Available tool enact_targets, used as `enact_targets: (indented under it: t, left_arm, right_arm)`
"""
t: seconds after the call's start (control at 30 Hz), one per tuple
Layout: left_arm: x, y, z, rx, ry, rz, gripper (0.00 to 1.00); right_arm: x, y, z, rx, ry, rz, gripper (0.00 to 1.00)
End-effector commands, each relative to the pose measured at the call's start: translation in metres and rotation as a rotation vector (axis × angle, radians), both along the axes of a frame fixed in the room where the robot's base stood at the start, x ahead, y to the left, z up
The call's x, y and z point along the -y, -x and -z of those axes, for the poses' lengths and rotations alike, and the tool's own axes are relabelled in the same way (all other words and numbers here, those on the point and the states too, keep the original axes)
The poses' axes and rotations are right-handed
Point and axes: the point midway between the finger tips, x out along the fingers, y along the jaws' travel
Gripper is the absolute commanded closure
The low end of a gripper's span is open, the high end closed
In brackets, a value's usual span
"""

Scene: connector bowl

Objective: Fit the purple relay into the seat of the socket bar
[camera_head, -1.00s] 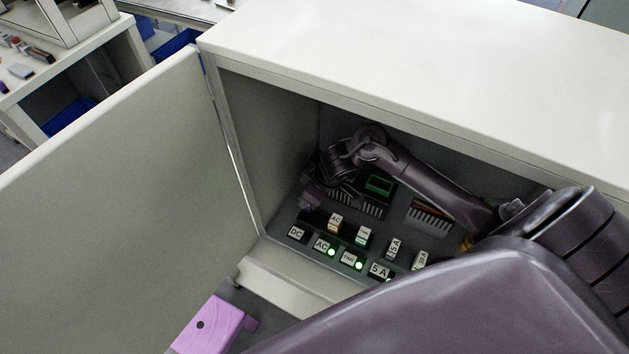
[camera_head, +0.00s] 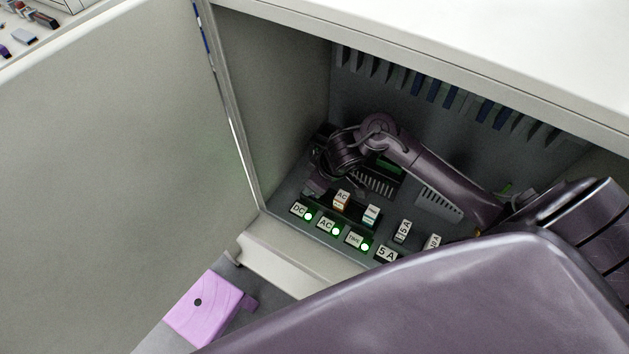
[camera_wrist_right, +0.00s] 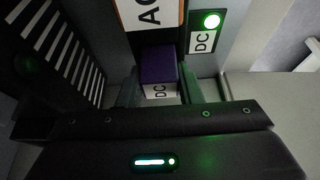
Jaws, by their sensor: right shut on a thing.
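The purple relay (camera_wrist_right: 158,64), with a white DC label on its end, is between the fingers of my right gripper (camera_wrist_right: 160,92) in the right wrist view. That gripper is shut on it. In the head view my right gripper (camera_head: 318,186) is low inside the cabinet, at the left end of the dark socket bar (camera_head: 356,209), and hides the relay. The relay sits beside the AC module (camera_wrist_right: 150,12), in line with the lit DC lamp plate (camera_wrist_right: 204,32). How deep it sits in the seat cannot be told. My left gripper is out of view.
The bar also carries an AC module (camera_head: 341,199) and another light module (camera_head: 371,214). Lit labels stand in front. The cabinet's left wall (camera_head: 280,110), open door (camera_head: 110,180) and roof (camera_head: 450,50) surround my arm closely. A lilac piece (camera_head: 208,308) is outside, below.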

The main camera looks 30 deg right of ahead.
Motion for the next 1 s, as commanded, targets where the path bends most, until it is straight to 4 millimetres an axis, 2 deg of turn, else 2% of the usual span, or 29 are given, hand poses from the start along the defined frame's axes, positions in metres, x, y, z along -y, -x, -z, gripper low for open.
enact_targets:
  t: [0.03, 0.07, 0.23, 0.47, 0.6, 0.77, 1.0]
  left_arm:
    - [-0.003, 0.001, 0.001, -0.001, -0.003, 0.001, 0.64]
    - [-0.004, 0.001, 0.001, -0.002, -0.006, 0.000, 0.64]
    - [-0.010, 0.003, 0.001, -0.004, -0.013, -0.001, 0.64]
    - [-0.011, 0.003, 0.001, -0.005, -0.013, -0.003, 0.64]
    - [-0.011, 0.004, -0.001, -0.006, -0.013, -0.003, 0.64]
    - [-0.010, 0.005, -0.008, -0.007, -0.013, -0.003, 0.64]
    - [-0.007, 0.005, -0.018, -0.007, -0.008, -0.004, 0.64]
  right_arm:
    - [0.000, 0.000, 0.002, -0.001, 0.001, 0.000, 0.90]
    - [0.000, 0.000, 0.003, 0.000, 0.000, 0.000, 0.67]
    - [0.000, 0.000, 0.002, 0.000, 0.000, 0.000, 0.46]
    - [0.000, 0.000, 0.002, 0.000, 0.000, 0.000, 0.46]
    - [0.001, 0.001, -0.006, 0.001, 0.000, -0.002, 0.46]
    - [0.007, 0.010, -0.032, 0.003, 0.002, -0.003, 0.46]
    - [0.017, 0.027, -0.080, 0.003, 0.002, -0.003, 0.46]
